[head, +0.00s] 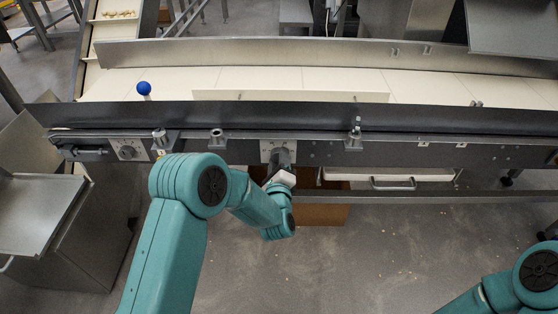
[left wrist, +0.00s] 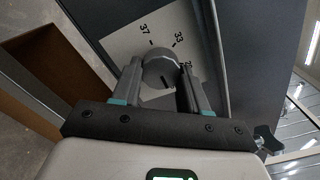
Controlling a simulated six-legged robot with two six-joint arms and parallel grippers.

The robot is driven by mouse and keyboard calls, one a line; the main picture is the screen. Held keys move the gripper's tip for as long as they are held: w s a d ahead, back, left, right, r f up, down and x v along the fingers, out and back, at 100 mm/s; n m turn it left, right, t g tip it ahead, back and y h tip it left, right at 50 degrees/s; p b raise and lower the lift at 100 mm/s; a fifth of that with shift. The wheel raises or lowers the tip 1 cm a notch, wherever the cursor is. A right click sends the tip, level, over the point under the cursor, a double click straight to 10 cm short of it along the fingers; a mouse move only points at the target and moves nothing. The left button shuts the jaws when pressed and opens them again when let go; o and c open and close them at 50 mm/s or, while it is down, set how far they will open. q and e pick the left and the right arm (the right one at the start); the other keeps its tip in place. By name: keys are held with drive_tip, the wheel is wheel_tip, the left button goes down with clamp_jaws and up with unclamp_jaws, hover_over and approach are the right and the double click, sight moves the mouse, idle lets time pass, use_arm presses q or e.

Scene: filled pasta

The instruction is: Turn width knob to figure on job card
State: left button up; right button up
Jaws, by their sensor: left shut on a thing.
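The width knob (left wrist: 158,70) is a grey round knob on a pale dial plate (left wrist: 125,28) with printed figures. The figures 37 and 33 are readable; another beside the right finger is partly hidden. A dark mark shows on the knob's near side; which figure it points to I cannot tell. My left gripper (left wrist: 160,84) is shut on the knob, one finger on each side. In the head view my left gripper (head: 281,160) reaches the plate (head: 268,146) on the conveyor's front panel. My right gripper is out of view. I cannot make out a job card.
The conveyor's front rail (head: 400,128) runs across above the knob. A brown box (head: 318,212) is below the gripper. Open floor lies in front.

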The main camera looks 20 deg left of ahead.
use_arm(q)
drive_tip(key=o, duration=1.1)
drive_tip(key=shift+c, duration=0.2)
drive_tip(key=p+v, duration=0.2)
drive_tip(key=v, duration=1.4)
drive_tip(key=shift+s+p, duration=0.2)
drive_tip(key=shift+p, duration=0.2)
